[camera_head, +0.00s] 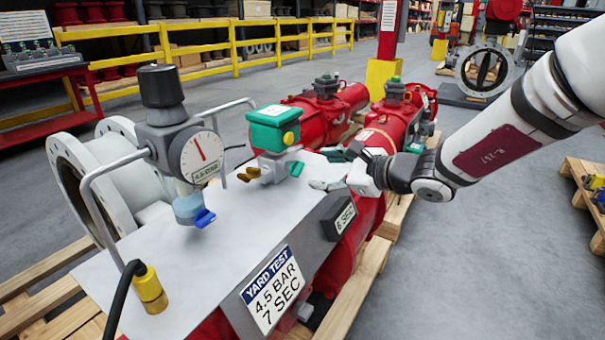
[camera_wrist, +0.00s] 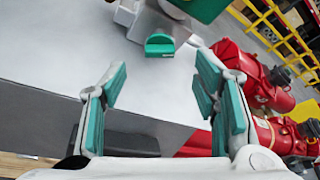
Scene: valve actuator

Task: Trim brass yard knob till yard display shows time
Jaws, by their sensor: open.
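The yard test placard (camera_head: 271,290) on the front of the grey panel reads 4.5 BAR, 7 SEC. A dark display box (camera_head: 344,217) on the panel's right side shows a small number that looks like 6 SEC. Brass-coloured knobs (camera_head: 249,174) stick out at the left of a grey valve body under a green-topped box (camera_head: 273,128). A teal knob (camera_head: 296,168) is on that body's right side and also shows ahead in the wrist view (camera_wrist: 160,46). My gripper (camera_head: 334,170) is open and empty, right of the teal knob and apart from it. The brass knobs are not visible in the wrist view (camera_wrist: 163,82).
A pressure gauge (camera_head: 199,157) with a black-topped regulator and a blue handle (camera_head: 204,217) stands left on the panel. A grey pipe rail (camera_head: 100,205) and yellow plug (camera_head: 150,290) are at the front left. Red actuator cylinders (camera_head: 385,130) lie behind.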

